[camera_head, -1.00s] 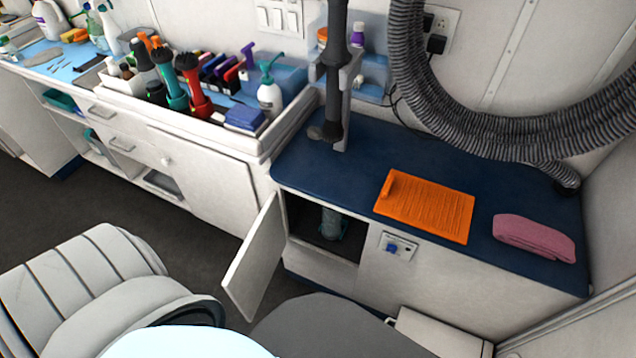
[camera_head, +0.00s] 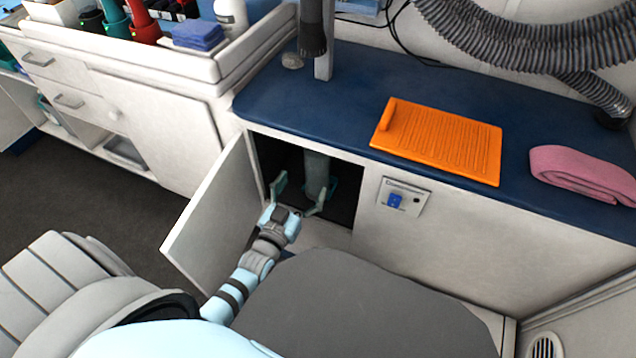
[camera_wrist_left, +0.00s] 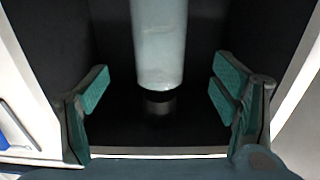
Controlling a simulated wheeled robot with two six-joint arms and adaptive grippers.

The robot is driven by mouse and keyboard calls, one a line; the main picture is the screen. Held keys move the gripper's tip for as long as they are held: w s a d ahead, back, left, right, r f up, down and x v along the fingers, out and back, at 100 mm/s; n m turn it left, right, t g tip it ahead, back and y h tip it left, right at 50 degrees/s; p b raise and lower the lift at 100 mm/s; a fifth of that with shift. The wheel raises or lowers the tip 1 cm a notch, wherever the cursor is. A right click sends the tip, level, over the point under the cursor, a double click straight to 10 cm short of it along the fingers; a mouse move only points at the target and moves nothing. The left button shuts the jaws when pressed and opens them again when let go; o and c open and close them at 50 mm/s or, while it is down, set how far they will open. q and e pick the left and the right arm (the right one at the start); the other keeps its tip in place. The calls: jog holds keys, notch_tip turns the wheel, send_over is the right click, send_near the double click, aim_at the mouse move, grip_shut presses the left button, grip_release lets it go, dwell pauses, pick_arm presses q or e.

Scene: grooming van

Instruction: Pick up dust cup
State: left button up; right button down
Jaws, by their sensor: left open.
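The dust cup looks to be the pale, translucent upright cylinder (camera_head: 317,167) inside the open cabinet under the blue counter. In the left wrist view the cylinder (camera_wrist_left: 158,45) hangs from above at centre, with a short dark round piece below it. Its top is out of that frame. My left gripper (camera_head: 306,185) is open at the cabinet opening, in front of the cylinder. In the left wrist view its green-padded fingers (camera_wrist_left: 160,95) stand apart on either side of the cylinder's lower end, not visibly touching it. My right gripper is not in view.
The cabinet door (camera_head: 212,215) stands open to the left of my left arm. An orange mat (camera_head: 440,142) and a pink towel (camera_head: 583,172) lie on the blue counter (camera_head: 300,105) above.

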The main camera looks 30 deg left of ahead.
aim_at(312, 170)
pick_arm(q)
jog(key=w+b, duration=0.1)
jog(key=w, duration=0.2)
jog(key=w+b, duration=0.1)
jog(key=w, duration=0.2)
jog(key=w+b, duration=0.1)
jog(key=w, duration=0.2)
jog(key=shift+w+a+b, duration=0.1)
jog(key=shift+a+b, duration=0.15)
jog(key=shift+b, duration=0.1)
jog(key=shift+w, duration=0.25)
jog(key=shift+r, duration=0.15)
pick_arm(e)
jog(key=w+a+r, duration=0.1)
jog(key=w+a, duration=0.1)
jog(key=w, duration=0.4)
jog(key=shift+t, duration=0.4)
pick_arm(q)
jog(key=c, duration=1.2)
jog(key=shift+c, duration=0.2)
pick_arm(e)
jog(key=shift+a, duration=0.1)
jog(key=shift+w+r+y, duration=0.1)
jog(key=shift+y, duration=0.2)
